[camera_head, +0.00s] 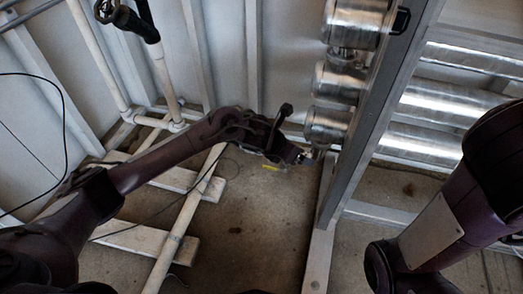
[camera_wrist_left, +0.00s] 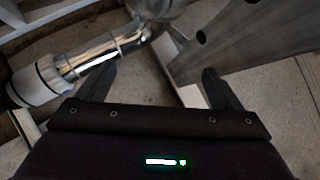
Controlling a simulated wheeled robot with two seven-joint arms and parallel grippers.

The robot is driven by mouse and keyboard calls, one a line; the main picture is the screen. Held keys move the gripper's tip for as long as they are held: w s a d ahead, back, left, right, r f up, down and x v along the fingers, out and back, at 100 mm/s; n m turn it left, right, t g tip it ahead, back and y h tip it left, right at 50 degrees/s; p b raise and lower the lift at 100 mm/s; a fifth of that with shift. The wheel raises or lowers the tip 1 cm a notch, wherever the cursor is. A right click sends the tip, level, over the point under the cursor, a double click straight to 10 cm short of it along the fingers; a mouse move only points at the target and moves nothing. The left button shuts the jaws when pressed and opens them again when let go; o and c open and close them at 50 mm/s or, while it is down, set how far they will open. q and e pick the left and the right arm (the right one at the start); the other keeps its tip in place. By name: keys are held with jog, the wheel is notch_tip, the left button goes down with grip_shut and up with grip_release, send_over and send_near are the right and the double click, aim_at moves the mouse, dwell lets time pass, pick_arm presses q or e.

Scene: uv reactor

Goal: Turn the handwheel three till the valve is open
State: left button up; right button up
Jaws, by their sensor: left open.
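A dark handwheel (camera_head: 107,10) sits on a black valve body on a white pipe at the top left of the head view. I cannot read any number on it, and it is partly cut by the frame edge. My left gripper (camera_head: 294,135) is far to the right of this wheel, beside the lower steel cylinders. In the left wrist view my left gripper (camera_wrist_left: 160,74) has its two fingers wide apart with nothing between them. No handwheel shows in the left wrist view. My right arm is at the right of the head view; its gripper is out of frame.
Steel cylinders (camera_head: 329,124) are stacked beside a grey metal frame post (camera_head: 365,125). A shiny steel pipe (camera_wrist_left: 98,54) lies ahead of my left fingers. White pipes (camera_head: 181,232) run along the floor at left, with a thin black cable nearby. Concrete floor (camera_head: 250,225) is open in the middle.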

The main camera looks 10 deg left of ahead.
pick_arm(q)
jog(key=s+d+r+n+t+y, duration=0.1)
jog(key=s+n, duration=0.4)
jog(key=n, duration=0.4)
jog(key=s+d+r+n+t, duration=0.15)
jog(key=s+n, duration=0.35)
jog(key=n, duration=0.5)
jog(key=s+a+r+n+t+p, duration=0.1)
jog(key=s+a+r+n+t, duration=0.1)
jog(key=a+r+n, duration=0.2)
jog(key=s+a+r+n+t+p, duration=0.1)
jog(key=a+r+n, duration=0.3)
jog(key=n, duration=0.9)
notch_tip(320, 180, up, 4)
jog(key=shift+s+a+f+t+y, duration=0.15)
jog(key=shift+s+a+t+y, duration=0.1)
jog(key=shift+s+t+y, duration=0.15)
